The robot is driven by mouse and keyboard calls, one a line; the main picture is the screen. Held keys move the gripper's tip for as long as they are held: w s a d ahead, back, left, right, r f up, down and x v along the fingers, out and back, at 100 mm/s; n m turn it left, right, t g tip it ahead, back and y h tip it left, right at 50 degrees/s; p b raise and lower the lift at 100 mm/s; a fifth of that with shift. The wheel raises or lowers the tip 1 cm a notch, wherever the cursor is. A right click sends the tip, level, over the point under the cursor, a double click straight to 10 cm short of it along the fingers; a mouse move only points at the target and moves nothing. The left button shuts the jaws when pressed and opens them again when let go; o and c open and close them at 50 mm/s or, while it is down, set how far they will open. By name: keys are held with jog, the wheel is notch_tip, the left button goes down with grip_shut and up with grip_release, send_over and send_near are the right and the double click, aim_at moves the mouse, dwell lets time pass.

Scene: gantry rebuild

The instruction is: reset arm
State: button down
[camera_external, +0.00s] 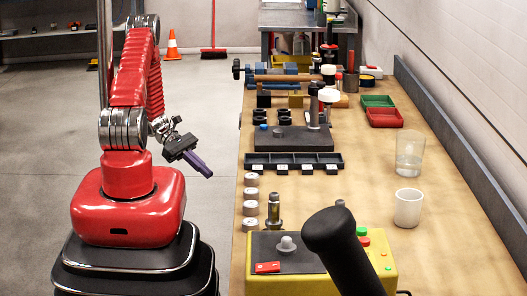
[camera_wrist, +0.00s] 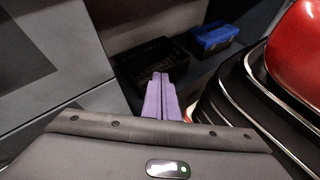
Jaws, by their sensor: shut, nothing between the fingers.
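My gripper (camera_external: 203,168) hangs at the end of my red arm, left of the workbench and apart from it. Its purple fingers point down and to the right. In the wrist view my gripper (camera_wrist: 160,82) shows its two purple fingers pressed side by side, shut with nothing between them. My arm is folded close above my red base.
The workbench (camera_external: 450,230) on the right carries a yellow control box (camera_external: 385,268), a white cup (camera_external: 408,207), a clear glass (camera_external: 410,153) and a black compartment tray (camera_external: 292,163). In the wrist view, a dark crate (camera_wrist: 150,58) and a blue box (camera_wrist: 213,38) lie below. Floor left is open.

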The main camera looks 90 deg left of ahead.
jog(key=w+d+r+m+g+y, duration=0.3)
jog(key=w+d+r+m+g, duration=0.15)
jog(key=d+r+m, duration=0.55)
jog(key=w+d+r+m+g+y, duration=0.3)
jog(key=w+d+r+m+g, duration=0.15)
jog(key=d+r+m, duration=0.5)
jog(key=d+r+m+t+y, duration=0.1)
jog(key=d+r+m+t, duration=0.3)
jog(key=d+r, duration=1.1)
jog(key=d+m, duration=0.2)
jog(key=m, duration=0.1)
jog(key=shift+w+d+r+m+t, duration=0.15)
jog(key=shift+d+m+t, duration=0.15)
jog(key=shift+d+m, duration=0.1)
